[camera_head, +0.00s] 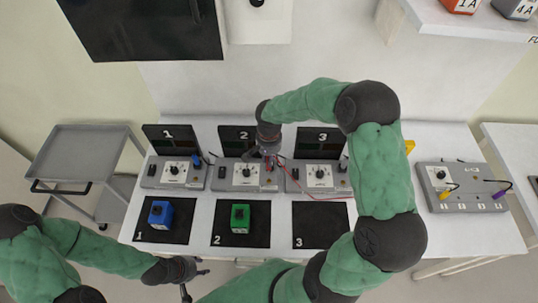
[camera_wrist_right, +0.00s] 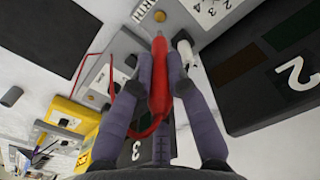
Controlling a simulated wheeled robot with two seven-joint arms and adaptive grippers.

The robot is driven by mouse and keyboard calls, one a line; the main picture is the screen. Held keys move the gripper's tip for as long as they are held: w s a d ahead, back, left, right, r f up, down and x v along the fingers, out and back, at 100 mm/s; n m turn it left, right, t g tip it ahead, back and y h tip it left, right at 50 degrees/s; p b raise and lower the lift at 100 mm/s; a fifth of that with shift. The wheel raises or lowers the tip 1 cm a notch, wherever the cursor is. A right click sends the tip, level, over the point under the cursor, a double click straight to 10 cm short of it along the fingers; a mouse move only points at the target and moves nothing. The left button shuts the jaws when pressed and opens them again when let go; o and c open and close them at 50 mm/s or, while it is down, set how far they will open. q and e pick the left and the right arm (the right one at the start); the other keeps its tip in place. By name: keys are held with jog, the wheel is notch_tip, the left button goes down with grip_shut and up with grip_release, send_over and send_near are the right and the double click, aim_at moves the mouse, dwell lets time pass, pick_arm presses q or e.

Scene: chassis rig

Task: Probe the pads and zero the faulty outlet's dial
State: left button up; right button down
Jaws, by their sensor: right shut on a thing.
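Three numbered outlet stations stand on the bench: station 1 (camera_head: 174,173), station 2 (camera_head: 238,178) and station 3 (camera_head: 318,178), each with a dial and a dark number panel. My right gripper (camera_head: 270,158) is over the right side of station 2. In the right wrist view it is shut on a red probe (camera_wrist_right: 158,85) with a red lead. The probe tip points at station 2's face, close to a round brass pad (camera_wrist_right: 160,15); I cannot tell whether they touch. My left gripper (camera_head: 196,279) is open and empty, off the bench's front edge.
A blue block (camera_head: 160,214) and a green block (camera_head: 240,217) sit on mats 1 and 2; mat 3 (camera_head: 319,226) is empty. A yellow device (camera_wrist_right: 72,115) is partly hidden behind my right arm in the head view. A grey panel (camera_head: 462,187) with plugged leads stands right.

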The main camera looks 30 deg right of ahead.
aim_at(269, 169)
jog(key=shift+s+f, duration=0.1)
jog(key=shift+f, duration=0.3)
jog(key=shift+f+b, duration=1.3)
jog(key=shift+f, duration=1)
jog(key=shift+f+b, duration=0.55)
jog(key=shift+b, duration=0.15)
dwell(0.6)
jog(key=shift+r, duration=0.1)
jog(key=shift+r+p, duration=2.05)
jog(key=shift+r, duration=1.45)
jog(key=shift+f, duration=0.1)
